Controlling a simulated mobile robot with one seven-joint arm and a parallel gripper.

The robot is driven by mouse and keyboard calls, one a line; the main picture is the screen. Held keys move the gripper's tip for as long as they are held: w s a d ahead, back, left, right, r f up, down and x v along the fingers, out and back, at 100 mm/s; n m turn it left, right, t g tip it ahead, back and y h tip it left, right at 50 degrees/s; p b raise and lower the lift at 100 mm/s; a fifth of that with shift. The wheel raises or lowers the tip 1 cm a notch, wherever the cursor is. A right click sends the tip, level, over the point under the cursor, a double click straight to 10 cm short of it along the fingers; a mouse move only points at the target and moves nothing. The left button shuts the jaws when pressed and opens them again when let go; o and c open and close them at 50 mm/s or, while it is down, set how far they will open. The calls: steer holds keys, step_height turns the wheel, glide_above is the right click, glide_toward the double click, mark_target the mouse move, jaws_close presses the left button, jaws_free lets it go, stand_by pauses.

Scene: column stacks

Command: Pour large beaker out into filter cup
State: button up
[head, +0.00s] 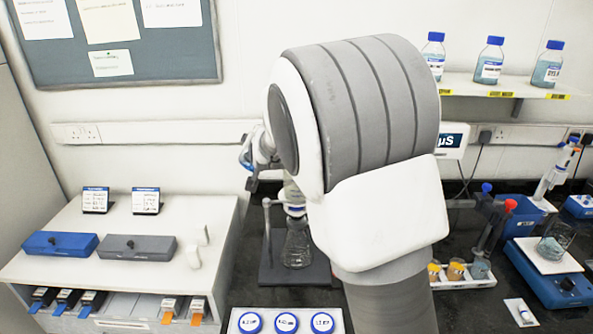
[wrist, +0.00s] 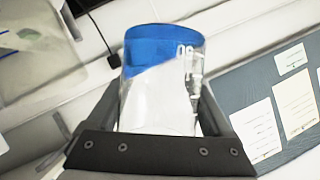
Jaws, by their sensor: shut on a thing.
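The large beaker (wrist: 160,80) is clear glass with white marks, held between the dark fingers of my gripper (wrist: 158,100) in the wrist view. Blue liquid lies at its far end with a slanted edge, so the beaker looks tilted. In the head view, a bluish part of the beaker (head: 245,156) shows left of my arm; my arm hides most of my gripper. The filter cup (head: 294,196) stands above a clear conical flask (head: 297,245), partly behind my arm. I cannot see whether liquid is falling into it.
The flask stands on a dark stand base (head: 275,268). A white cabinet (head: 110,225) with blue and grey boxes is at left. A rack of vials (head: 465,275), a blue balance (head: 550,275) with a beaker and a shelf of bottles (head: 490,85) are at right.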

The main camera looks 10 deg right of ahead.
steer(key=shift+d+f+b, duration=0.25)
steer(key=shift+f+b, duration=0.05)
steer(key=shift+b, duration=0.4)
steer(key=shift+d+r+m+y+b, duration=0.4)
steer(key=shift+r+m+b, duration=0.1)
steer(key=shift+r, duration=0.05)
steer(key=shift+s+d+r+m+t+y+p, duration=0.1)
steer(key=shift+r+m+t+y+p, duration=0.25)
steer(key=shift+r+m+p, duration=0.65)
steer(key=shift+f+y+p, duration=0.25)
steer(key=shift+f+p, duration=0.05)
steer(key=shift+f, duration=0.3)
steer(key=shift+r+m+t+y+p, duration=0.35)
steer(key=shift+m+t+p, duration=0.15)
steer(key=shift+p, duration=0.35)
steer(key=shift+f+m, duration=0.1)
steer(key=shift+m, duration=0.3)
steer(key=shift+f+y, duration=0.1)
steer(key=shift+y, duration=0.15)
steer(key=shift+f+m+t, duration=0.15)
steer(key=shift+m+t, duration=0.2)
steer(key=shift+m, duration=0.15)
